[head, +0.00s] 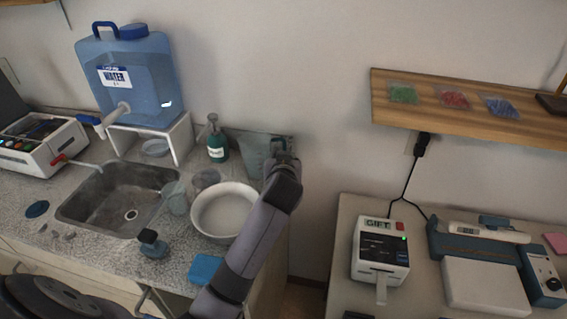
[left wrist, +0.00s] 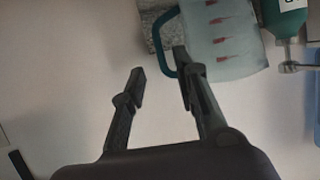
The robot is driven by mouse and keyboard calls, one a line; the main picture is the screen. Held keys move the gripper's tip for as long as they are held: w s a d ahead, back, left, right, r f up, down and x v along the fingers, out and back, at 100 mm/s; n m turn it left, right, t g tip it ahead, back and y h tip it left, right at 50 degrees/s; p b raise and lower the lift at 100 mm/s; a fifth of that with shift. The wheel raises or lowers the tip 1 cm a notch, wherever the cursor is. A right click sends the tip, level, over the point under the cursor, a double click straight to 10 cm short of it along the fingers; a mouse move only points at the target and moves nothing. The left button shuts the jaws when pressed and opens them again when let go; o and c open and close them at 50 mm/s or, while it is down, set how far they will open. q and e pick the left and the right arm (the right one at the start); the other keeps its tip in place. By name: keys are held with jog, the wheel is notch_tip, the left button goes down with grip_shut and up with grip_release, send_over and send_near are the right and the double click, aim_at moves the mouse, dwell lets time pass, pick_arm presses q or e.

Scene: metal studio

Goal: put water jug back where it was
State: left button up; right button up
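A translucent grey-blue jug (head: 254,152) stands at the back right corner of the counter. In the left wrist view the jug (left wrist: 222,38) shows red marks and a teal handle (left wrist: 163,42). My left gripper (head: 284,160) is beside the jug's right side in the head view, covering part of its handle area. In the left wrist view the left gripper (left wrist: 160,72) is open and empty; one fingertip overlaps the handle in the picture, and I cannot tell if they touch. A large blue container labelled WATER (head: 140,70) stands on a white stand. My right gripper is not in view.
A green bottle (head: 216,146) stands left of the jug. A white bowl (head: 225,211), clear cups (head: 176,198) and a sink (head: 105,200) fill the counter. A wooden shelf (head: 450,110) juts from the wall at right, above a table with a label printer (head: 382,246).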

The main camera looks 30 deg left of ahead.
pick_arm(q)
jog(key=v, duration=0.3)
jog(key=shift+s+d+r, duration=0.1)
jog(key=shift+s, duration=0.1)
dwell(0.3)
